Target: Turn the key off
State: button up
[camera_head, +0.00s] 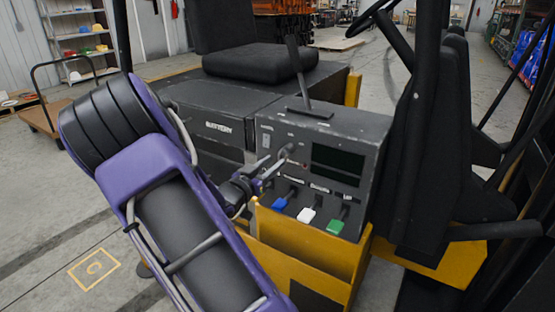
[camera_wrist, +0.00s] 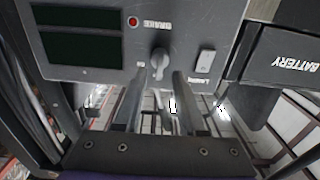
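The key (camera_head: 287,150) sits in the dark grey control panel (camera_head: 265,120) of the forklift. In the wrist view the key (camera_wrist: 160,62) is a grey, knob-like shape on the panel face, which appears upside down. My gripper (camera_head: 271,168) reaches the panel from the left, just below the key. In the wrist view my gripper (camera_wrist: 160,76) has its two fingers apart, one on each side of the key's lower end. The fingertips are close to the key. I cannot tell whether either finger touches it.
A red light (camera_wrist: 133,21) and a light rocker switch (camera_wrist: 206,61) flank the key. Blue (camera_head: 280,203), white (camera_head: 306,215) and green (camera_head: 335,226) lever handles stand below. A tall black lever (camera_head: 298,75) rises from the panel top. A yellow panel (camera_head: 300,262) lies beneath.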

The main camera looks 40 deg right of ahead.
jog(key=v, duration=1.3)
jog(key=shift+s+a, duration=0.2)
jog(key=shift+a, duration=0.1)
